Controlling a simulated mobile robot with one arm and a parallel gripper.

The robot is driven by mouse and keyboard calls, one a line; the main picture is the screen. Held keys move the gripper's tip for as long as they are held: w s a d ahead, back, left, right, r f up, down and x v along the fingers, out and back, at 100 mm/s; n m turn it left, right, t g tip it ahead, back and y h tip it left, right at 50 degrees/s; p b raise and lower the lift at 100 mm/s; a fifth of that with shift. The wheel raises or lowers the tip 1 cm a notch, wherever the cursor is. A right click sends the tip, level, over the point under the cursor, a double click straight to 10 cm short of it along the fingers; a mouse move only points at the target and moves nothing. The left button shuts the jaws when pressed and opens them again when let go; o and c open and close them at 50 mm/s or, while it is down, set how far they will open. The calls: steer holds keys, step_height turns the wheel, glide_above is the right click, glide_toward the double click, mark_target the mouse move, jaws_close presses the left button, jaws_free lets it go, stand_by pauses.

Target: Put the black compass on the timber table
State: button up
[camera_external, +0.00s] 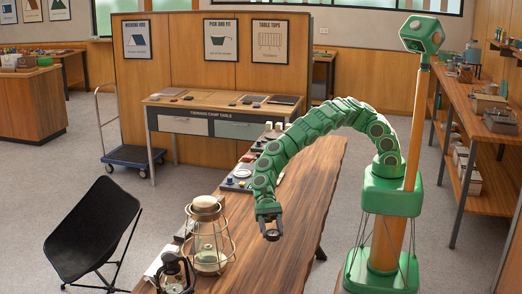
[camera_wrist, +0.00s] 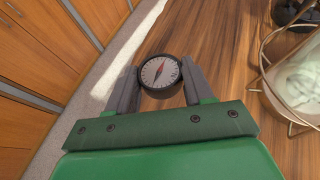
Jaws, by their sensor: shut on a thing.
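The black compass (camera_wrist: 160,72), round with a white dial and a red needle, is between the two fingers of my gripper (camera_wrist: 160,84) in the wrist view. In the external view my gripper (camera_external: 268,218) points down with the compass (camera_external: 272,234) at its tip, above the long brown wooden table (camera_external: 300,225). The gap to the wood is hard to judge. A second table (camera_external: 225,108) with a wood top and grey front stands at the partition.
A brass lantern (camera_external: 208,240) and a dark lantern (camera_external: 173,270) stand left of my gripper. Small goods line the long table's far left edge. Its right half looks bare. A black chair (camera_external: 92,230) and a blue trolley (camera_external: 133,157) stand on the floor.

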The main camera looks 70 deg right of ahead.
steer(key=shift+w+a+f, duration=0.15)
steer(key=shift+a, duration=0.4)
steer(key=shift+w+a+f, duration=0.5)
steer(key=shift+a, duration=0.15)
glide_above(256, 266)
steer(key=shift+s+d+f, duration=0.15)
steer(key=shift+d+f, duration=0.05)
steer(key=shift+f, duration=0.9)
steer(key=shift+s+d+f, duration=0.15)
steer(key=shift+f, duration=0.95)
steer(key=shift+w+a+f, duration=0.15)
steer(key=shift+a+f, duration=0.1)
steer(key=shift+f, duration=0.25)
steer(key=shift+w+a+f, duration=0.15)
steer(key=shift+a+f, duration=0.05)
steer(key=shift+f, duration=1.3)
steer(key=shift+f, duration=0.25)
steer(key=o, duration=1)
